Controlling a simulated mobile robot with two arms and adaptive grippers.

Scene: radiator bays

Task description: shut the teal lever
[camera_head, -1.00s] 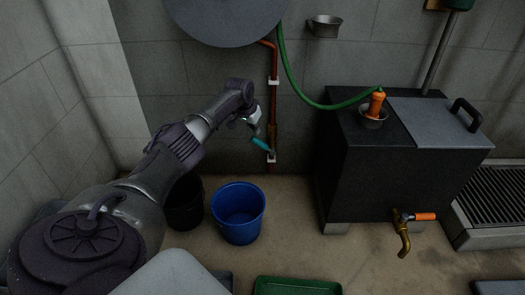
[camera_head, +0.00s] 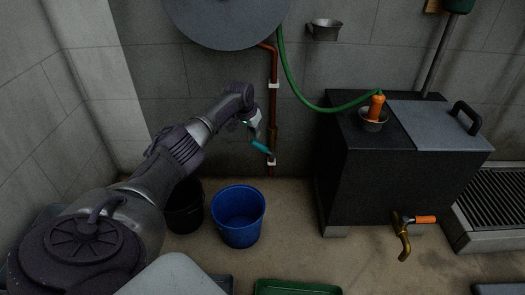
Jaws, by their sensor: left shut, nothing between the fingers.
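The teal lever (camera_head: 261,147) is on the copper pipe (camera_head: 272,115) that runs down the back wall. It points up and to the left from the pipe, at a slant. My left gripper (camera_head: 254,134) is shut and empty, at the upper left end of the lever. Its fingertips are small and dark here, and I cannot tell whether they touch the lever. The valve body behind the lever is hard to make out. My right gripper is not in view.
A blue bucket (camera_head: 238,214) and a black bucket (camera_head: 184,208) stand on the floor below. A black tank (camera_head: 362,180) with a brass tap (camera_head: 403,238) and orange handle stands at the right. A green hose (camera_head: 289,78) hangs from the reel (camera_head: 225,18).

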